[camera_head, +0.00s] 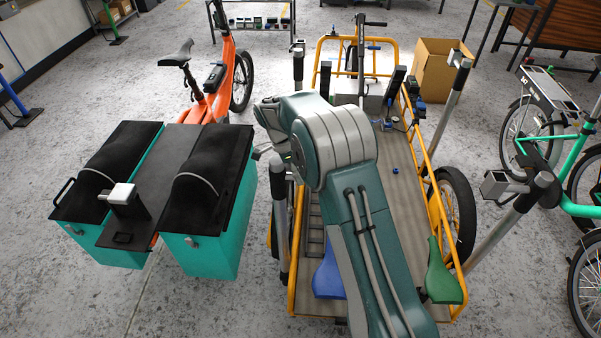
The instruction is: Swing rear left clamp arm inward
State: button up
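A yellow-framed cargo bike (437,205) stands between grey clamp posts. The near left post (281,235) rises along its left side; its top lies close to my gripper and is partly covered. The far left post (298,66) stands upright with a small dark head. The far right post (452,100) and near right post (510,220) carry grey clamp heads, the near one (497,186) turned left. Which post the task calls rear left is not clear. My gripper (262,151) is mostly hidden behind my arm; only thin dark parts show, apparently beside the near left post's top.
An orange bike (208,100) with teal panniers (215,225) stands close on the left. A blue saddle (328,275) and green saddle (442,275) are at the cargo bed's near end. A cardboard box (440,65) stands behind; a green bike (585,170) is right.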

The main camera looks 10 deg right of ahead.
jog(key=shift+r, duration=0.2)
jog(key=shift+w+a+r, duration=0.1)
jog(key=shift+w+r, duration=0.05)
jog(key=shift+r, duration=0.2)
jog(key=v, duration=1.1)
jog(key=shift+a, duration=0.2)
jog(key=shift+f, duration=0.1)
